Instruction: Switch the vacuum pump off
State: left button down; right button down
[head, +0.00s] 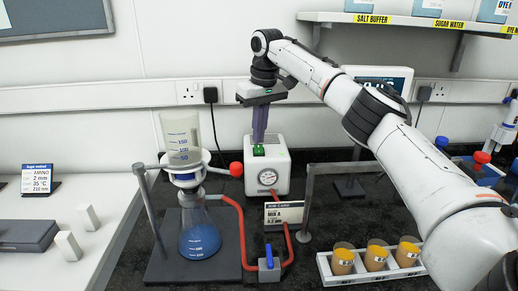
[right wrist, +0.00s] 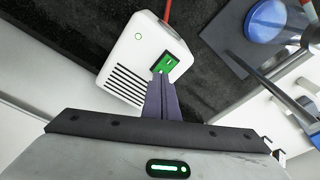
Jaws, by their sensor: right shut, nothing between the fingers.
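The vacuum pump (head: 267,172) is a white box with a round gauge on its front, standing at the back of the dark bench. A green rocker switch (head: 258,150) is on its top; it also shows in the right wrist view (right wrist: 171,64). My right gripper (head: 260,140) points down over the pump with its fingers shut and empty. In the right wrist view its fingertips (right wrist: 161,74) are at the edge of the switch and partly cover it; I cannot tell if they touch. My left gripper is not in view.
Left of the pump stands a filter flask (head: 199,235) with blue liquid and a funnel (head: 182,140) on a stand. A red hose (head: 240,225) runs past a blue valve (head: 269,262). A job card (head: 284,214) stands in front. A rack (head: 330,279) of orange cups is at front right.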

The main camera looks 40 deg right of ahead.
aim_at(259, 147)
jog(key=shift+f, duration=0.7)
jog(key=shift+r+p, duration=0.65)
jog(key=shift+r, duration=0.6)
notch_tip(259, 147, up, 5)
jog(key=shift+f, duration=0.2)
